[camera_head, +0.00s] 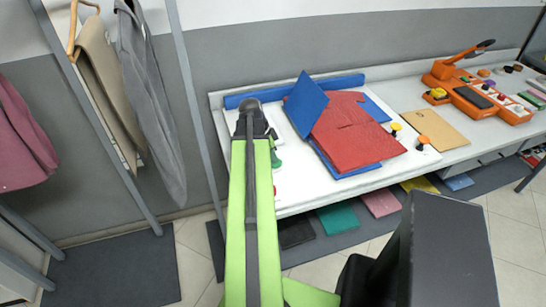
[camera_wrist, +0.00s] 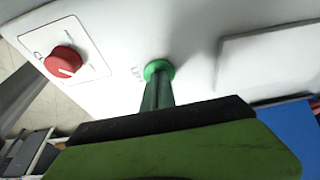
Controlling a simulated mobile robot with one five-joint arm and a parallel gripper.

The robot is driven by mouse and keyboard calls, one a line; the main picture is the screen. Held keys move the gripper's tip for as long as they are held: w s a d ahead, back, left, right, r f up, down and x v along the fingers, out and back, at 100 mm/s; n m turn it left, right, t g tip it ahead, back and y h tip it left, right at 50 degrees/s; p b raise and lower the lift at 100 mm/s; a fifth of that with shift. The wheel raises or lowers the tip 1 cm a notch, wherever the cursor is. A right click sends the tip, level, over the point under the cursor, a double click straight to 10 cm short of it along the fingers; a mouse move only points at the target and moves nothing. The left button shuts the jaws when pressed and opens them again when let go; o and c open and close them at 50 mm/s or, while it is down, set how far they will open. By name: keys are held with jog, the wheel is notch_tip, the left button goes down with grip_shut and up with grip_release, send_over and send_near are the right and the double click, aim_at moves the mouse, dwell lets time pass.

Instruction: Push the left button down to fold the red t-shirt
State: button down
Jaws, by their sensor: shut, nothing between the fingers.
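The red t-shirt (camera_head: 352,138) lies on a blue folding board (camera_head: 374,108) on the white table. The board's left flap (camera_head: 306,103) is raised and tilted over the shirt's left side. A green button (camera_head: 276,159) shows beside my arm at the table's left; I take it for the left button. In the wrist view, my gripper (camera_wrist: 158,92) is shut and empty, its fingertips at the round green button (camera_wrist: 159,68). They seem to touch it; how far it is pressed I cannot tell. In the head view my arm hides most of the fingers.
A red knob (camera_wrist: 63,62) sits on a white plate near the green button. An orange knob (camera_head: 423,139) is at the table's right front. An orange machine (camera_head: 478,97) stands farther right. Clothes (camera_head: 150,95) hang at the left by a grey post (camera_head: 198,110).

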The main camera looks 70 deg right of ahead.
jog(key=shift+a+r+p, duration=0.15)
jog(key=shift+r+p, duration=0.05)
jog(key=shift+p, duration=0.15)
jog(key=d+p+v, duration=0.1)
jog(key=p+v, duration=1.2)
jog(key=shift+s+r, duration=0.2)
jog(key=shift+r, duration=0.15)
